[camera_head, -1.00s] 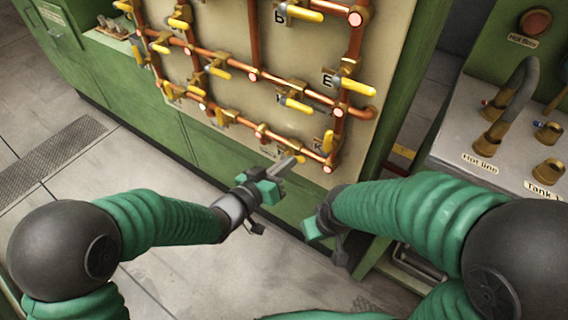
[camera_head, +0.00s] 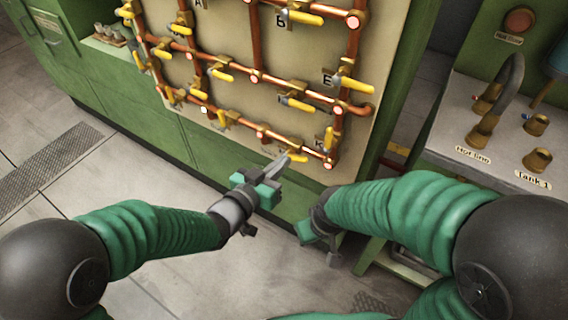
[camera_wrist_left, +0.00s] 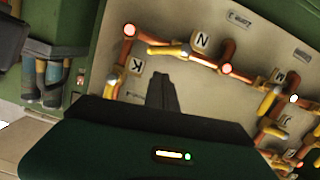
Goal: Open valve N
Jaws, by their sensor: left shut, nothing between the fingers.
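Valve N is a brass valve with a yellow handle on the panel's bottom pipe. Its yellow handle (camera_head: 298,158) shows just past my left fingertips in the head view. In the left wrist view, its label N (camera_wrist_left: 201,41) and yellow handle (camera_wrist_left: 160,49) are plain. My left gripper (camera_head: 283,163) is shut and empty. In the wrist view its fingertips (camera_wrist_left: 161,77) point at the handle, with a gap in the picture; contact cannot be told. My right gripper (camera_head: 304,232) hangs low, right of the left one, away from the panel; its jaws are unclear.
Valve K (camera_head: 329,139), with an upright yellow handle, is close on the right. Several other valves and copper pipes cover the beige panel (camera_head: 285,75) above. A console with hoses (camera_head: 490,130) stands at the right. Floor is free at lower left.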

